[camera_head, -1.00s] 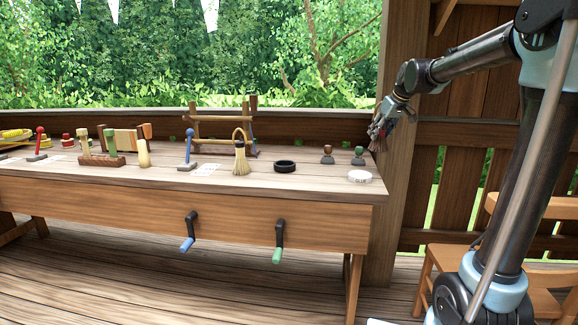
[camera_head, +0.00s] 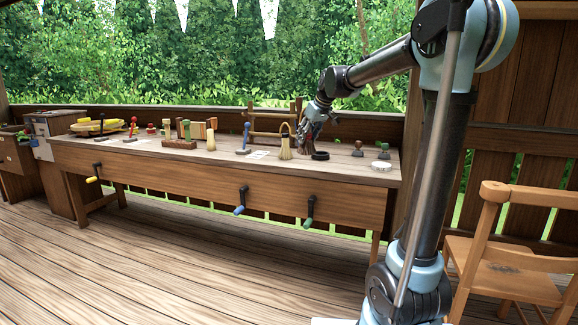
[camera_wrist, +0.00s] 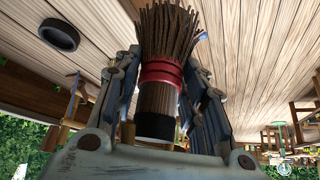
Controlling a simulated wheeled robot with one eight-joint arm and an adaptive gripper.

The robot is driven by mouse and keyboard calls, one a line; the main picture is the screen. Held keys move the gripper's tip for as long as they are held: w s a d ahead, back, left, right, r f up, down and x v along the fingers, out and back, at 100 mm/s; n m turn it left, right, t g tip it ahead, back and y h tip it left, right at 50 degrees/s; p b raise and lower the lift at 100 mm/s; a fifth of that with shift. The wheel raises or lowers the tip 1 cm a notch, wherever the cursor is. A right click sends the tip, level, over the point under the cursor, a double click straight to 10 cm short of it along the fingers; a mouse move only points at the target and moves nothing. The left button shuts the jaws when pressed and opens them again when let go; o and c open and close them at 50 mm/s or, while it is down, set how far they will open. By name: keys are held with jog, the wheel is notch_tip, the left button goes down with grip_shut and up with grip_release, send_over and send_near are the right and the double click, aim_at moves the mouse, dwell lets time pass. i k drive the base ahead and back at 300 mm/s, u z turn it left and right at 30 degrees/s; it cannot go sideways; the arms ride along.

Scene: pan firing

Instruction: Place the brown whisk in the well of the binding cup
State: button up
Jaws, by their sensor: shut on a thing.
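My gripper (camera_head: 310,128) is shut on the brown whisk (camera_wrist: 160,72), which has brown bristles, a red band and a black end. In the wrist view the whisk sits between the fingers of my gripper (camera_wrist: 162,75), its bristles pointing away from my palm. In the head view my gripper is over the bench's right part, just left of a black ring-shaped cup (camera_head: 320,156), which I take for the binding cup. That cup also shows at upper left in the wrist view (camera_wrist: 60,24), apart from the whisk. Its well is hard to see.
A straw hand broom (camera_head: 285,153) stands close left of the cup. A wooden rack (camera_head: 262,125) stands behind. A chair (camera_head: 510,250) is at the right.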

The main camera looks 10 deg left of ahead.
aim_at(320, 157)
jog(key=u, duration=0.5)
jog(key=k, duration=0.65)
jog(key=u, duration=0.55)
jog(key=i, duration=1.2)
jog(key=z, duration=1.15)
jog(key=i, duration=0.55)
jog(key=z, duration=0.3)
